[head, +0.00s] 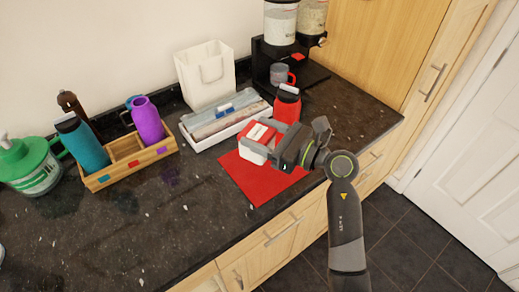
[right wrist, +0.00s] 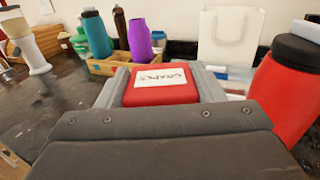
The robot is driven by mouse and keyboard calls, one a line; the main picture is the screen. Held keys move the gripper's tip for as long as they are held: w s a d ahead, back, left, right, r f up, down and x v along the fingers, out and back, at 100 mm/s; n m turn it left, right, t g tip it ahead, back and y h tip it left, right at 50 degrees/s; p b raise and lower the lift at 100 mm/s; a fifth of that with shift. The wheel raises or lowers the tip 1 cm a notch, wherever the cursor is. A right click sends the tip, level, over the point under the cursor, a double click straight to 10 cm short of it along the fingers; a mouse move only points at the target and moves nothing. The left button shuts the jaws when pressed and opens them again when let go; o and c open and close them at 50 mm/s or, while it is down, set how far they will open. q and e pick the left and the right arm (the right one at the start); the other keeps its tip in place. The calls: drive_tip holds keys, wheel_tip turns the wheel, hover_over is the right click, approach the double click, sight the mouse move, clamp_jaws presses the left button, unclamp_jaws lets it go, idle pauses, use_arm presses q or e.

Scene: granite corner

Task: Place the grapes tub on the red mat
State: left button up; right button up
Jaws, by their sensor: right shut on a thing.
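The grapes tub (head: 257,140) is a small white tub with a red lid. In the right wrist view its red lid (right wrist: 163,84) carries a white label reading "GRAPES". My right gripper (head: 276,147) is shut on the tub, with a finger on each side of it. The tub is over the red mat (head: 262,187), towards its back part; I cannot tell whether it touches the mat. The red mat lies flat on the dark granite counter near its front edge. My left gripper is not in view.
A red bottle (head: 287,104) stands close behind the tub. A white tray (head: 226,122) lies behind the mat. A wooden crate (head: 128,163) with bottles stands left. A white bag (head: 205,75) and a dispenser (head: 281,62) stand at the back. The counter left of the mat is clear.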

wheel_tip(320, 180, down, 5)
drive_tip(key=shift+f, duration=0.1)
drive_tip(key=shift+f+p, duration=0.3)
drive_tip(key=shift+f, duration=1.95)
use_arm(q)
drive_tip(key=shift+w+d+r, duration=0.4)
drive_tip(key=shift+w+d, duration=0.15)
use_arm(e)
drive_tip(key=shift+f, duration=0.15)
drive_tip(key=o, duration=1.2)
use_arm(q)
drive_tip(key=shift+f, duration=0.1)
use_arm(e)
drive_tip(key=shift+r, duration=0.2)
